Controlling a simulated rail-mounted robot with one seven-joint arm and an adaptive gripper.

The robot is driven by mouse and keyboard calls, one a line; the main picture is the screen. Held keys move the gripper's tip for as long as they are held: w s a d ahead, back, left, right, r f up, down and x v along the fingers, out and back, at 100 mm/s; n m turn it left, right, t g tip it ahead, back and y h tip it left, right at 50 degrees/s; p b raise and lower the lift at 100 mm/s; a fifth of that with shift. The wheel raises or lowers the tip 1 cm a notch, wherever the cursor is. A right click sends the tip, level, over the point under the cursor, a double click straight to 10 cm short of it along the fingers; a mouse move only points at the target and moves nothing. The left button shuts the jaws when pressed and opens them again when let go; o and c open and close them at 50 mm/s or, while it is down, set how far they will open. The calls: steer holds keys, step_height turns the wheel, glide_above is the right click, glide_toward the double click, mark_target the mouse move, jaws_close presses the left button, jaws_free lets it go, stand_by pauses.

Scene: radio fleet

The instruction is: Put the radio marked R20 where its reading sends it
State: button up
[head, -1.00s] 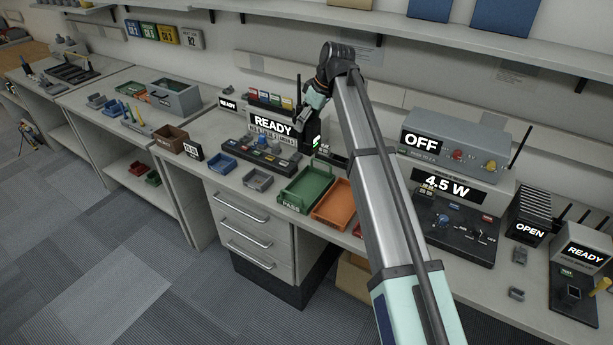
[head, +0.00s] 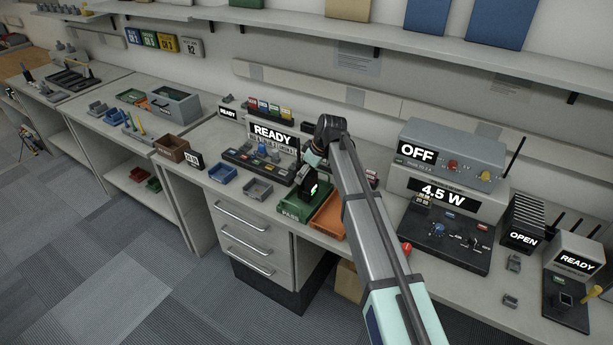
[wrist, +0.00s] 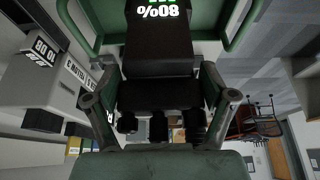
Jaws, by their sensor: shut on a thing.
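My gripper (head: 311,174) is shut on a black handheld radio (head: 306,194), which hangs over or within the green tray marked PASS (head: 290,212). Whether the radio touches the tray floor is not clear. In the wrist view the radio (wrist: 158,60) sits between both fingers, and its lit screen reads 80% upside down. I cannot read an R20 mark on it. The tester display (head: 440,194) reads 4.5 W, and the box above it (head: 455,150) reads OFF.
An orange tray (head: 330,222) stands right beside the green one, partly behind my arm. A grey tray (head: 257,190) and a blue tray (head: 222,173) lie to the left. A station marked READY (head: 272,136) stands behind. The shelf runs above.

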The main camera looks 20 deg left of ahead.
steer(key=shift+f, duration=1.1)
steer(key=shift+f, duration=0.1)
steer(key=o, duration=1.4)
steer(key=b+v, duration=0.3)
steer(key=v, duration=0.9)
steer(key=shift+s, duration=0.1)
